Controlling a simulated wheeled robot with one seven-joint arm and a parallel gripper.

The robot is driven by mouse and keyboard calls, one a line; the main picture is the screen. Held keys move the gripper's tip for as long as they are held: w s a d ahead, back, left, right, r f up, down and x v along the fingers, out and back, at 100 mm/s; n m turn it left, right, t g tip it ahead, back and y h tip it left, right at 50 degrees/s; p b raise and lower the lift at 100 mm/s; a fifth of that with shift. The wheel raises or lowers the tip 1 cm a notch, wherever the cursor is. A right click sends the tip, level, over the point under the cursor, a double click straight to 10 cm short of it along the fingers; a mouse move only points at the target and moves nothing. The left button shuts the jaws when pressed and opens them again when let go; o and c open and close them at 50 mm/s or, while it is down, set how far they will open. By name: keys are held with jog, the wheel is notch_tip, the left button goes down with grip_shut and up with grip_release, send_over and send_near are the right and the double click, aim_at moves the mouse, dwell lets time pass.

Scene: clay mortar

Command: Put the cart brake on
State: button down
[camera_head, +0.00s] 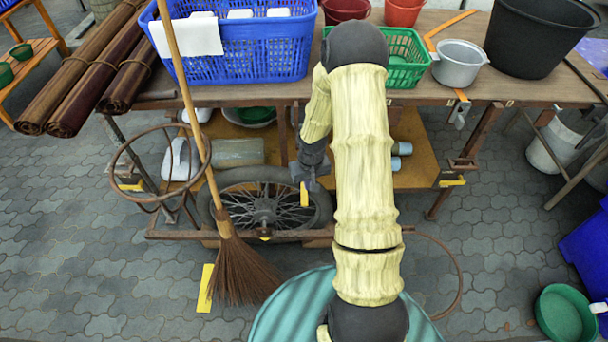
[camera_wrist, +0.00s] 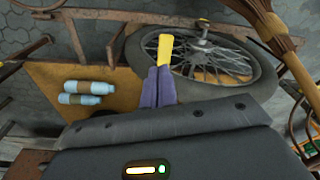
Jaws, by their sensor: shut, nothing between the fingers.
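The cart (camera_head: 478,88) has a wooden top, a lower shelf and a spoked wheel (camera_head: 263,203) in the head view. The wheel also shows at upper right in the wrist view (camera_wrist: 245,62). I cannot tell which part is the brake. My gripper (camera_head: 305,190) hangs in front of the lower shelf, above and right of the wheel hub in the picture. Its purple fingers are together in the wrist view (camera_wrist: 164,70). A yellow piece lies in line with their ends; I cannot tell whether it is part of the fingers or lies behind them. My arm hides part of the cart.
A broom (camera_head: 237,265) leans across the wheel's left side, beside a rusty ring (camera_head: 113,170). A yellow strip (camera_head: 205,288) lies near the broom. Blue bottles (camera_wrist: 90,87) lie on the lower shelf. Baskets, pots and a black bucket (camera_head: 540,38) crowd the top. Paving at right is partly clear.

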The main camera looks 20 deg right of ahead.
notch_tip(320, 180, up, 16)
jog(key=s+p, duration=0.1)
jog(key=p, duration=0.3)
jog(key=shift+s+r, duration=0.25)
jog(key=shift+s, duration=0.05)
jog(key=s+a+r+t, duration=0.1)
jog(key=s+a+r, duration=0.85)
jog(key=s, duration=0.35)
notch_tip(320, 180, up, 18)
jog(key=p, duration=1.9)
jog(key=shift+s+a+r+n, duration=0.15)
jog(key=shift+a+n, duration=0.25)
jog(key=shift+a, duration=0.05)
